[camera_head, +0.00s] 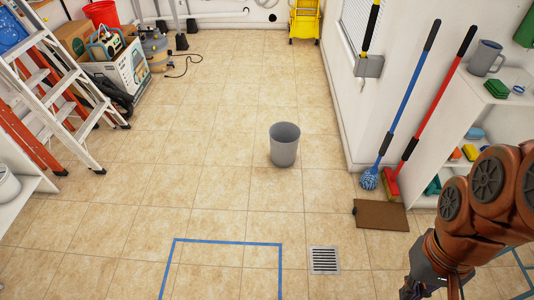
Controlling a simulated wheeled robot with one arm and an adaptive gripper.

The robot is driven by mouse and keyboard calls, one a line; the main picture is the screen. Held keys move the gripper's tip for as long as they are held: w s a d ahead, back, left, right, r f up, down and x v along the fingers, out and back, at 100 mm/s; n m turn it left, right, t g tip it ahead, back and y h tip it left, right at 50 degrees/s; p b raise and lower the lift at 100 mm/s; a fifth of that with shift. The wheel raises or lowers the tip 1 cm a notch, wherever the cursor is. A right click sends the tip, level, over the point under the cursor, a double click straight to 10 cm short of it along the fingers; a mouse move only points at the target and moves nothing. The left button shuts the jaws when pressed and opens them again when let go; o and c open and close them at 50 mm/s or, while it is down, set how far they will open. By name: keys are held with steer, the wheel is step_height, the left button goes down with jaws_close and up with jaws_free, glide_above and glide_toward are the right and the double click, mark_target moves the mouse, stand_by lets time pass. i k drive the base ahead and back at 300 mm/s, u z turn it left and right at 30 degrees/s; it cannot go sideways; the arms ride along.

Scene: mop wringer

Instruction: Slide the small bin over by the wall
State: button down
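The small bin (284,146) is a grey, open-topped bin standing upright on the tiled floor, a little right of the picture's middle. It stands apart from the right-hand wall (354,130), with bare floor between them. My arm shows at the lower right. My gripper (418,290) is at the bottom edge, mostly cut off, well in front and to the right of the bin and not touching it. Its fingers are not clear enough to show whether they are open.
A blue mop (402,105) and a red broom (430,112) lean at the right wall by a brown mat (380,215). A floor drain (324,260) and blue tape outline (228,241) lie in front. Ladders (50,85) stand left, a yellow wringer (305,20) at the back. Mid-floor is clear.

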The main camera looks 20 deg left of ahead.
mark_target(285, 136)
steer(key=u, duration=0.7)
steer(key=i, duration=0.85)
steer(key=u, duration=1.3)
steer(key=i, duration=2.65)
steer(key=z, duration=0.55)
